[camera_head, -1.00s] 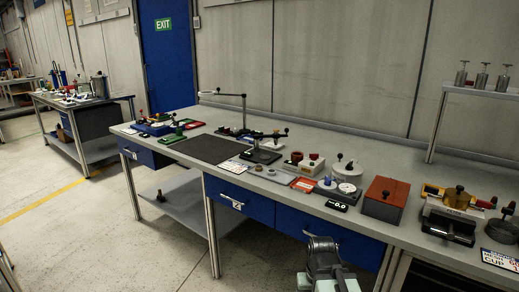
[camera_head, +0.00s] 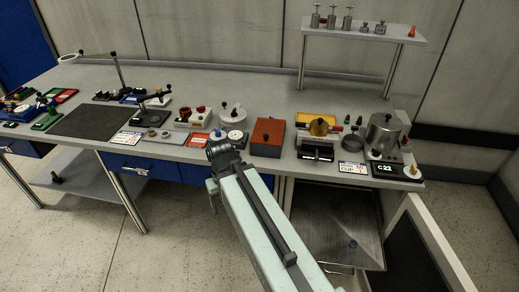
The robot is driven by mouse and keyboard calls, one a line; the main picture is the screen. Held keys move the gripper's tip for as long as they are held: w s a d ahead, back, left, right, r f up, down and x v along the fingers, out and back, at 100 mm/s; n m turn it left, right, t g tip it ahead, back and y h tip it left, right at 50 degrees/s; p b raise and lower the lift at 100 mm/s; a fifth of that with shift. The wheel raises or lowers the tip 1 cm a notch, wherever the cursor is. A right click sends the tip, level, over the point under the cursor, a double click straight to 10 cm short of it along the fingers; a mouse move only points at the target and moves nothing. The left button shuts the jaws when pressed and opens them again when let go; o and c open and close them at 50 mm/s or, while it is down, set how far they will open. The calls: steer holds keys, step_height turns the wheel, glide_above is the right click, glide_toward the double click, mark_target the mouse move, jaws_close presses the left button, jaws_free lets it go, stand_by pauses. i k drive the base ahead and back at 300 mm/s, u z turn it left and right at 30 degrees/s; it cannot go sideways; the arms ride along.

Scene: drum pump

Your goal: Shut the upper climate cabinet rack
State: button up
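A flat grey metal rack (camera_head: 325,219) stands pulled out below the right part of the bench, with a bar handle (camera_head: 338,270) at its front edge. I cannot tell for certain that it is the upper rack. A small bluish object (camera_head: 352,244) shows on it. The cabinet door (camera_head: 428,232), light-framed with a dark panel, is swung open to the right of the rack. My pale arm crosses the middle, left of the rack. My gripper (camera_head: 212,193) seems to hang down at the arm's far end, apart from the rack; its fingers are mostly hidden.
The bench (camera_head: 245,86) carries a brown-red box (camera_head: 268,138), a metal pot (camera_head: 384,132), a display reading C22 (camera_head: 388,170) and several instruments. A raised shelf (camera_head: 350,33) holds metal weights. Blue drawers (camera_head: 140,166) are below. Floor is clear at lower left.

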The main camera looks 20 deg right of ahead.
mark_target(326, 217)
steer(key=z, duration=1.5)
steer(key=k, duration=1)
steer(key=u, duration=1.4)
steer(key=i, duration=1.2)
steer(key=z, duration=1.1)
